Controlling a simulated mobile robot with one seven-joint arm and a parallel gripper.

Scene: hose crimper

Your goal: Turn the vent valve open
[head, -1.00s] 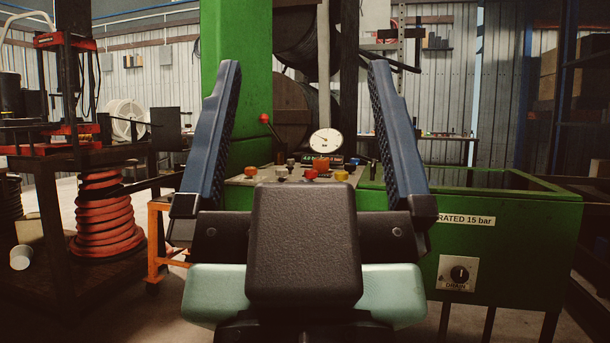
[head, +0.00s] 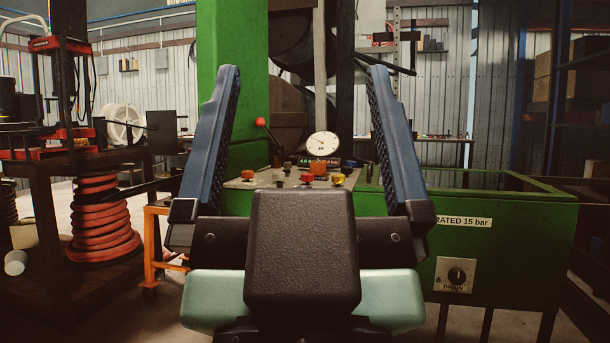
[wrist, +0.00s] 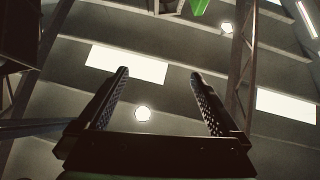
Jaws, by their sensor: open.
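My gripper (head: 302,75) is open and empty, its two blue ribbed fingers pointing up in the head view. In the wrist view my gripper (wrist: 160,75) is also open, with only roof behind it. Beyond it, between the fingers, a control panel (head: 240,183) carries several small knobs, including a red knob (head: 306,178), a yellow knob (head: 337,180) and an orange knob (head: 248,174). I cannot tell which one is the vent valve. A round white gauge (head: 323,145) stands behind them. The panel's lower part is hidden by my gripper, which is apart from it.
A green tank (head: 508,260) labelled "RATED 15 bar" stands at right, with a black drain knob (head: 456,277) on its front. A green column (head: 232,40) rises behind the left finger. A red-tipped lever (head: 260,122) stands beside the panel. An orange cart (head: 153,245) and coiled hose (head: 98,220) are at left.

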